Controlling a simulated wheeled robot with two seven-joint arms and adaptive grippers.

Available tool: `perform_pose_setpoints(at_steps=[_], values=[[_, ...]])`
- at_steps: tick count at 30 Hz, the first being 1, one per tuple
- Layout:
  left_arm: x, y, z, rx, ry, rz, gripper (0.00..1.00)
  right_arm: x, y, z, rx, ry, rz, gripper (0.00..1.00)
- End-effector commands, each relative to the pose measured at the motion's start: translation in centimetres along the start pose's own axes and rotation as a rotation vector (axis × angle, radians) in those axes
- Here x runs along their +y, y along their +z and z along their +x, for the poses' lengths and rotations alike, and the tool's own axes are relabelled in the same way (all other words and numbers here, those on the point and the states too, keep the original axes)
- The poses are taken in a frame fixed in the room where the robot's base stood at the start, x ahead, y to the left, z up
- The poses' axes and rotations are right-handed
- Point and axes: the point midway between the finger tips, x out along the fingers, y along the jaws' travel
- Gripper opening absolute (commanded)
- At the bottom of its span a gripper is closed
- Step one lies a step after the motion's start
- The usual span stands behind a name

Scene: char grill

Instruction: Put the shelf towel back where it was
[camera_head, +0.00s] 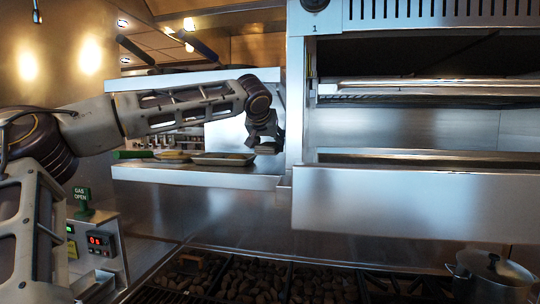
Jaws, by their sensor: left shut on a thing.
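My left arm comes in from the left and reaches over the metal shelf (200,174). My left gripper (265,141) is at the right end of this shelf, close to the upright steel wall, pointing down. It is shut on a small greyish thing (269,149), which looks like the shelf towel. The towel is mostly hidden by the gripper and too small to make out well. It is at about the height of the shelf surface; I cannot tell whether it touches it. My right gripper is not in view.
A shallow metal tray (223,159) lies on the shelf just left of the gripper. A yellowish item (173,155) and a green item (133,154) lie further left. The broiler (400,200) stands to the right. Below are the charcoal grill (260,278) and a lidded pot (492,277).

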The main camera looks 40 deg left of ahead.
Motion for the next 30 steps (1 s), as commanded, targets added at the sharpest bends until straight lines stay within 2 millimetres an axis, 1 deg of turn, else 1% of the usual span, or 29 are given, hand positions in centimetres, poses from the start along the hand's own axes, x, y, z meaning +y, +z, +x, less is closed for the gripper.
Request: perform_pose_setpoints(at_steps=[7,16,19,30], values=[[0.0,0.4,0.2,0.000,0.000,0.001,0.36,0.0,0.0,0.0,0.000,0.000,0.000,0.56],[0.1,2.8,1.9,-0.001,0.000,0.002,0.36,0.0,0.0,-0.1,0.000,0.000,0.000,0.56],[0.4,3.1,2.0,0.001,0.001,0.001,0.36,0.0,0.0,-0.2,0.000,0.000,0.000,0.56],[0.4,3.3,2.2,0.000,0.001,0.000,0.36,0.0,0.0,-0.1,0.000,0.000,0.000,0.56]])
